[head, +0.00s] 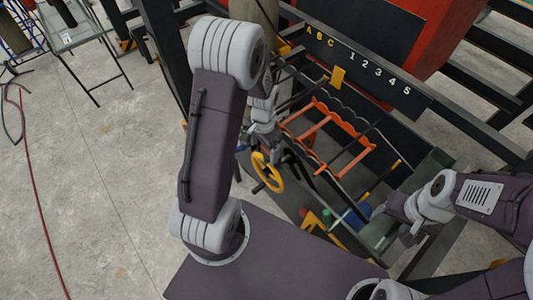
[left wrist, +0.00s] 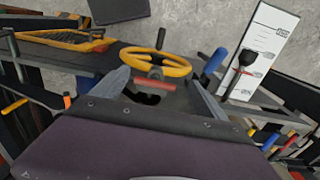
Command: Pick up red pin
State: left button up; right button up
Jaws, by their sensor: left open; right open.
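In the left wrist view a short red bar (left wrist: 155,84), which looks like the red pin, lies between the two fingers of my left gripper (left wrist: 160,77). The fingers are apart on either side of it, and I see no contact. A yellow ring-shaped handwheel (left wrist: 178,70) is just beyond the bar. In the head view my left gripper (head: 266,146) hangs just above the yellow wheel (head: 280,182); the red bar cannot be made out there. My right gripper (head: 408,228) is open and empty at the right, away from the wheel.
An orange rack (head: 349,169) stands right of the wheel, below a black panel (head: 366,77) with letters and numbers. Coloured tools, including a blue one (head: 362,212), lie in the tray area at lower right. Dark frame bars surround the area. The concrete floor at left is mostly clear.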

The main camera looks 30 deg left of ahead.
aim_at(266, 152)
pick_arm(q)
jog(key=f, duration=0.3)
jog(key=f+p, duration=0.1)
jog(key=shift+w+d+f, duration=0.2)
jog(key=shift+d+f, duration=0.2)
jog(key=shift+s+f, duration=0.1)
jog(key=shift+f, duration=0.15)
jog(key=shift+w, duration=0.2)
jog(key=c, duration=0.8)
jog(key=shift+s, duration=0.1)
jog(key=c, duration=0.9)
jog(key=shift+r+b, duration=0.3)
jog(key=shift+r, duration=4.7)
